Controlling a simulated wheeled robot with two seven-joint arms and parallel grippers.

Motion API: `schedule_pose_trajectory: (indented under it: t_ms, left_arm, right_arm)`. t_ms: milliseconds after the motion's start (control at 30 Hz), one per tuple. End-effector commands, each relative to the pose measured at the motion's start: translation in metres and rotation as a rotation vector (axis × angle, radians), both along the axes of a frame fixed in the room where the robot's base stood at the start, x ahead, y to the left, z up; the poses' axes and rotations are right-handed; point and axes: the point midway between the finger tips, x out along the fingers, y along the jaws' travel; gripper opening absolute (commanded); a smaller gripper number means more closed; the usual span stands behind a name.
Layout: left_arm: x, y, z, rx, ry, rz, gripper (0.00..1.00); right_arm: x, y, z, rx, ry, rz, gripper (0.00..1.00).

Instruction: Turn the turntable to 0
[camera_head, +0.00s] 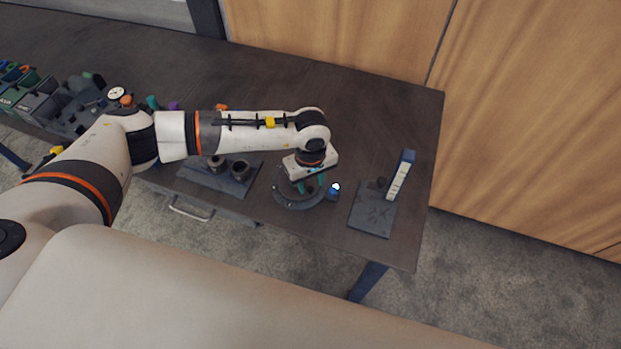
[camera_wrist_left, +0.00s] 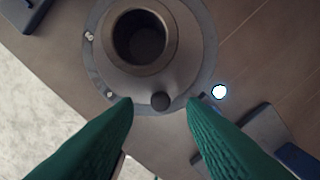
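The turntable (camera_head: 284,199) is a dark round disc near the table's front edge, partly hidden under my left gripper (camera_head: 309,186). In the left wrist view the turntable (camera_wrist_left: 100,72) carries a grey flanged pipe (camera_wrist_left: 172,55) with an open, dark bore. A small dark round knob (camera_wrist_left: 160,101) sits at the near rim of the disc. My left gripper (camera_wrist_left: 160,104) points down with its green fingers apart; the knob shows between the fingertips, with gaps on both sides. Whether the fingers are at the knob's height I cannot tell. My right gripper is not in view.
A blue piece with a lit white spot (camera_head: 335,188) stands right of the turntable. A plate with cylindrical parts (camera_head: 238,180) lies left. Bins (camera_head: 35,103) stand far left.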

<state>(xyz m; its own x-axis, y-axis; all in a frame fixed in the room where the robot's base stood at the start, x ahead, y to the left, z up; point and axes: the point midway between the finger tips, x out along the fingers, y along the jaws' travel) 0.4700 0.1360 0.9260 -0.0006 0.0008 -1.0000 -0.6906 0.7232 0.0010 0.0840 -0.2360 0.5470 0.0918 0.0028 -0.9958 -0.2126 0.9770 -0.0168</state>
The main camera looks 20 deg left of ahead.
Motion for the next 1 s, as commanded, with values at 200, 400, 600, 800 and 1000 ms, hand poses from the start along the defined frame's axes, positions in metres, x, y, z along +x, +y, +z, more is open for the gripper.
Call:
schedule_pose_trajectory:
  t_ms: [200, 400, 600, 800, 1000]
  left_arm:
    - [0.000, 0.000, -0.014, 0.000, 0.000, -0.001, 0.38]
    - [0.000, 0.000, -0.016, -0.001, -0.001, -0.001, 0.38]
    - [0.000, 0.000, -0.015, -0.001, -0.001, 0.000, 0.15]
    - [0.000, 0.000, -0.015, -0.001, -0.001, 0.000, 0.00]
    - [0.001, -0.001, -0.016, -0.001, -0.001, 0.015, 0.00]
  right_arm:
    - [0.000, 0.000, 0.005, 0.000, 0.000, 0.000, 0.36]
    - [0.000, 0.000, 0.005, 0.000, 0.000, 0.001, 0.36]
    - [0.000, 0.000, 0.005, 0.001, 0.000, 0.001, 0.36]
    - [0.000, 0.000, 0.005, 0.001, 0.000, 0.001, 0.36]
    - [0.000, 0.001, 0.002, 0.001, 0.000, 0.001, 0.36]
